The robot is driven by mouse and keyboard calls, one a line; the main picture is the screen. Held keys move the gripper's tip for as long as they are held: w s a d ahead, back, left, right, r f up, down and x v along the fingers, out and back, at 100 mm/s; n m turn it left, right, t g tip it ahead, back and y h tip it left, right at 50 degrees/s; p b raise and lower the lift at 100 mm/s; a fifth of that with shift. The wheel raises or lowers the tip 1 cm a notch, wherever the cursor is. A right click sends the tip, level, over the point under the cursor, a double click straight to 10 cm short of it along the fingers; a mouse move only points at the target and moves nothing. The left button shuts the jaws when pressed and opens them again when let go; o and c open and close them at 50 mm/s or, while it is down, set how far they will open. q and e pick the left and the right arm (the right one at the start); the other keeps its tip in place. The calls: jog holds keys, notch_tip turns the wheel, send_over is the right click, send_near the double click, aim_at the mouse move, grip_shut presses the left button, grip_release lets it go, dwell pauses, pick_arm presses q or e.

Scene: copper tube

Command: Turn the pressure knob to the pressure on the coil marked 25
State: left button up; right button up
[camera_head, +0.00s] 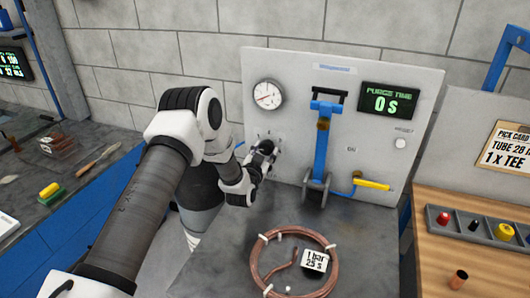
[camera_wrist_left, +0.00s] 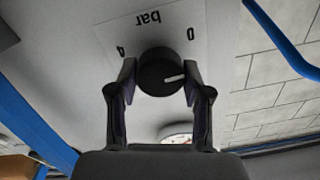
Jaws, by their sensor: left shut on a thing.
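The black pressure knob (camera_wrist_left: 158,72) sits on the grey panel, between both fingers of my left gripper (camera_wrist_left: 158,92). The fingers touch its sides. Its white mark points right in the left wrist view, below the printed 0. The label "bar" and a 4 show upside down. In the head view my left gripper (camera_head: 264,156) is at the panel below the gauge and mostly covers the knob. The round gauge (camera_head: 267,94) has a white face; its reading is too small to tell. The copper coil (camera_head: 263,285) lies on the bench with a tag (camera_head: 315,260) reading "1 bar 25 s".
A blue lever valve (camera_head: 322,145) and a yellow handle (camera_head: 372,185) stand right of my left gripper. A display (camera_head: 388,101) reads "PURGE TIME 0 s". A parts tray (camera_head: 475,236) is on the wooden bench at right.

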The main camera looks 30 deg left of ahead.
pick_arm(q)
jog(key=m, duration=0.3)
jog(key=shift+r+m, duration=0.1)
jog(key=shift+m, duration=1.8)
jog(key=o, duration=1)
jog(key=shift+o, duration=0.8)
jog(key=shift+w, duration=0.1)
